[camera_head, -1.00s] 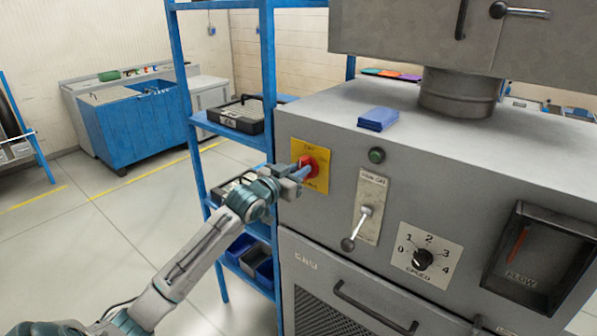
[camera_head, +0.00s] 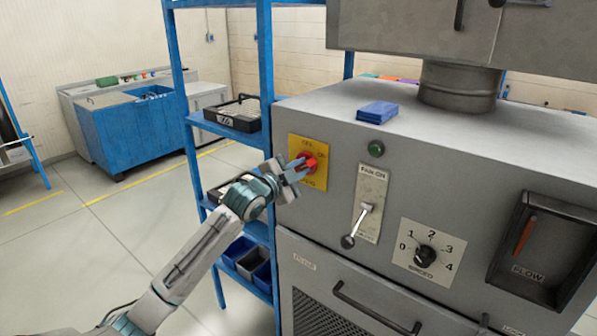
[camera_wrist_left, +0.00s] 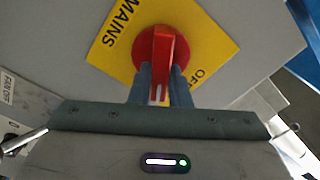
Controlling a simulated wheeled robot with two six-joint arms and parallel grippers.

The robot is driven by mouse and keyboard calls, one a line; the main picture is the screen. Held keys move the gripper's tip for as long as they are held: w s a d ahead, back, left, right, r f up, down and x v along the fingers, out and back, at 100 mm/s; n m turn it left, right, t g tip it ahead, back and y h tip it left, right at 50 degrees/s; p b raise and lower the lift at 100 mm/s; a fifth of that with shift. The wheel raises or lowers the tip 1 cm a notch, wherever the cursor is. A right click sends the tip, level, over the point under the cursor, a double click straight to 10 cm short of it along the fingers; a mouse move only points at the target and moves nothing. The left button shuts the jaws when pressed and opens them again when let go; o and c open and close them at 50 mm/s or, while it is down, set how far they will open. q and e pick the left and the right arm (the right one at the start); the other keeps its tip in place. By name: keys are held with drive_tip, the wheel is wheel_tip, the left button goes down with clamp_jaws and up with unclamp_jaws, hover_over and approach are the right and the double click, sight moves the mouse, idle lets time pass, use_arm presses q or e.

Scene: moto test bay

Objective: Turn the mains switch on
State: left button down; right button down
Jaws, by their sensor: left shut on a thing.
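The mains switch is a red rotary knob (camera_head: 308,162) on a yellow plate (camera_head: 318,181) on the grey machine's front, at its left end. In the left wrist view the red knob (camera_wrist_left: 160,50) sits on the yellow plate (camera_wrist_left: 205,42), which reads "MAINS" and "OF…". My left gripper (camera_head: 299,168) is shut on the knob's grip, one finger on each side of it. The fingers also show in the left wrist view (camera_wrist_left: 158,85). The plate shows OFF at the top and ON at the right. My right gripper is not in view.
Right of the plate are a dark green button (camera_head: 376,148), a lever (camera_head: 358,225), a numbered dial (camera_head: 425,256) and a flow gauge (camera_head: 532,240). A blue shelf rack (camera_head: 268,75) stands close behind my left arm. Open floor lies to the left.

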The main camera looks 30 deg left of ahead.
use_arm(q)
drive_tip(key=m, duration=0.2)
drive_tip(key=m+b, duration=0.1)
drive_tip(key=m, duration=0.1)
drive_tip(key=shift+d+f, duration=0.1)
drive_tip(key=shift+f, duration=0.15)
drive_tip(key=shift+f+m+b, duration=0.1)
drive_tip(key=shift+m+b, duration=0.2)
drive_tip(key=shift+m, duration=1)
drive_tip(key=c, duration=1.4)
unclamp_jaws()
drive_tip(key=shift+o, duration=0.2)
drive_tip(key=s+b, duration=0.3)
drive_tip(key=s, duration=0.7)
drive_tip(key=shift+s+a, duration=0.3)
drive_tip(key=shift+a, duration=0.1)
